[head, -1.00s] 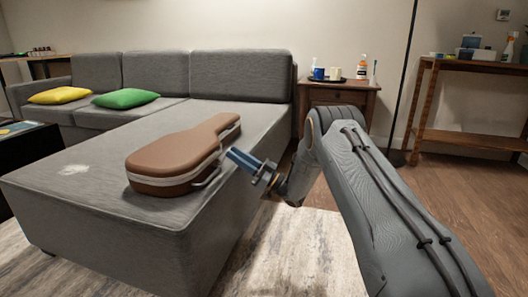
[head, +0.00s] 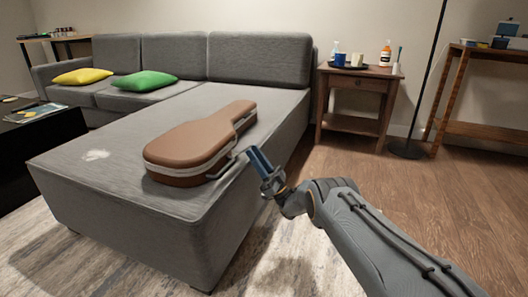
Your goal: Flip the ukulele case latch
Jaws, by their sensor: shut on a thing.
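The brown ukulele case (head: 195,147) lies closed and flat on the grey sofa's chaise, its narrow neck end pointing away to the right. A pale band runs around its side, and a metal handle (head: 228,168) stands out on the side facing my arm. My gripper (head: 256,158), with blue fingers, is at that side, just right of the handle. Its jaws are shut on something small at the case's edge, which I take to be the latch. The fingers hide the latch itself, so I cannot tell its position.
The grey chaise (head: 130,188) ends in an edge close to my arm. Yellow (head: 83,76) and green (head: 145,85) cushions lie farther back. A wooden side table (head: 353,100) with bottles and cups stands behind, beside a lamp pole (head: 428,80). The wooden floor on the right is clear.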

